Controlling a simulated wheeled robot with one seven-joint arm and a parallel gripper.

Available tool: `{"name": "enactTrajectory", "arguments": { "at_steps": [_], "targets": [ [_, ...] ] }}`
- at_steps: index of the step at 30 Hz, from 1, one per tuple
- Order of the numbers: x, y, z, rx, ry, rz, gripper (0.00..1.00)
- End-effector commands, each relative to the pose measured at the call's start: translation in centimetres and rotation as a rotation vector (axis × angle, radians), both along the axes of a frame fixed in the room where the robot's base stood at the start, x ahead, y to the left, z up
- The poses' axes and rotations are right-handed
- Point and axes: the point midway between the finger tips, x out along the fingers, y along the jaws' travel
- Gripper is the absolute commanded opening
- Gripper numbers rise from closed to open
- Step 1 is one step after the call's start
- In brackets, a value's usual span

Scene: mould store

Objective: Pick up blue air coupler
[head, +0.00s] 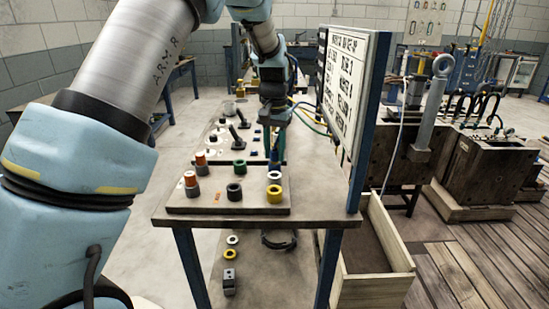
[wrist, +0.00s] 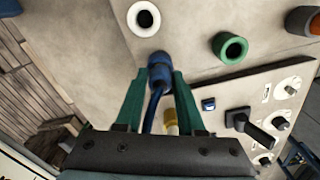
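The blue air coupler (wrist: 160,72) stands at the edge of the board in the wrist view, with a blue hose (wrist: 152,112) running from it back towards my gripper. My gripper (wrist: 160,76) has two green fingers, one on each side of the coupler. They look apart, with a narrow gap to the coupler; contact is not clear. In the head view my gripper (head: 275,152) points down over the table, and the coupler (head: 274,159) shows small and dark between the fingertips, partly hidden by them.
A white ring (wrist: 143,18) and a green ring (wrist: 230,47) stand near the coupler. A yellow ring (head: 274,195) and orange-topped pieces (head: 191,180) share the board (head: 224,207). A panel with black handles (wrist: 255,130) lies behind. An upright sign board (head: 345,85) stands close on the right.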

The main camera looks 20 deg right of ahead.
Motion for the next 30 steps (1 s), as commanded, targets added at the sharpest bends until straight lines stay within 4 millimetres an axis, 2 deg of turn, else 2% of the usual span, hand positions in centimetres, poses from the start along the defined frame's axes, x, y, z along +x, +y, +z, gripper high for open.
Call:
{"name": "enactTrajectory", "arguments": {
  "at_steps": [2,9,23,26,30],
  "targets": [
    [0.0,0.0,0.0,0.000,0.000,0.000,0.27],
    [0.0,0.0,0.0,0.000,0.000,0.000,0.00],
    [0.0,0.0,0.1,-0.001,-0.001,0.000,0.00],
    [0.1,-0.1,0.9,-0.003,-0.003,0.000,0.00],
    [0.1,-0.1,3.2,-0.005,-0.003,-0.001,0.00]
  ]
}}
